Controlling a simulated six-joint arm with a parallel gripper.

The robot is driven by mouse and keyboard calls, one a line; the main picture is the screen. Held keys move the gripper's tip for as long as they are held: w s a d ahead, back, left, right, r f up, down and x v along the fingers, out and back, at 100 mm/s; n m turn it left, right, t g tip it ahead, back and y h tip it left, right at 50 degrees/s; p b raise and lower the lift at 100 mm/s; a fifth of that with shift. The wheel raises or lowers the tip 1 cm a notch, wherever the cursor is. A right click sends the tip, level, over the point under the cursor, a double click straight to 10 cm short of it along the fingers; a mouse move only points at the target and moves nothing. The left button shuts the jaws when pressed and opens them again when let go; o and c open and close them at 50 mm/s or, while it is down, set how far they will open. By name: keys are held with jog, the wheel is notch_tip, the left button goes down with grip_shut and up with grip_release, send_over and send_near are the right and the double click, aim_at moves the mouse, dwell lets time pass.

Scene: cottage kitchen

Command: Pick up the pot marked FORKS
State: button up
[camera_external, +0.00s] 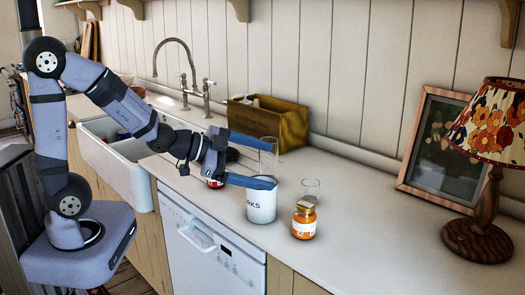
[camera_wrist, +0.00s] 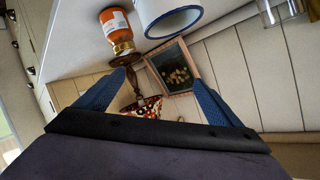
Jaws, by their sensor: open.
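The white pot (camera_external: 261,205) with a blue rim stands upright on the counter; the letters "RKS" show on its side. It also shows at the top of the wrist view (camera_wrist: 160,10), beyond my fingertips, cut off by the frame's edge. My gripper (camera_external: 277,167) is open and reaches out level with the pot's top. One finger overlaps the pot's rim in the external view; I cannot tell whether it touches. In the wrist view both fingers of my gripper (camera_wrist: 161,77) are spread, with nothing held between them.
An orange jar (camera_external: 304,222) stands close right of the pot. A short glass (camera_external: 311,187) and a tall glass (camera_external: 268,158) stand behind. A dark-red item (camera_external: 215,183) lies left. A wooden box (camera_external: 268,122), picture frame (camera_external: 440,150) and floral lamp (camera_external: 492,130) line the back and right.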

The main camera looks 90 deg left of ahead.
aim_at(275, 202)
jog(key=s+a+f+n+t+h+b, duration=0.1)
jog(key=s+f+b, duration=0.1)
jog(key=f+b, duration=0.1)
jog(key=s+a+f+n+t+h+b, duration=0.1)
jog(key=s+a+f+t+b, duration=0.1)
jog(key=f, duration=0.4)
jog(key=s+a+f+n+t+b, duration=0.1)
jog(key=s+f+b, duration=0.3)
jog(key=shift+a+f+n+h, duration=0.2)
jog(key=shift+a+n+h, duration=0.1)
jog(key=shift+a+h, duration=0.1)
jog(key=w+p, duration=0.1)
jog(key=w, duration=0.5)
jog(key=shift+w, duration=0.4)
jog(key=shift+w+a+f+p, duration=0.15)
jog(key=shift+w+p, duration=0.75)
jog(key=shift+w, duration=1.65)
jog(key=c, duration=1.5)
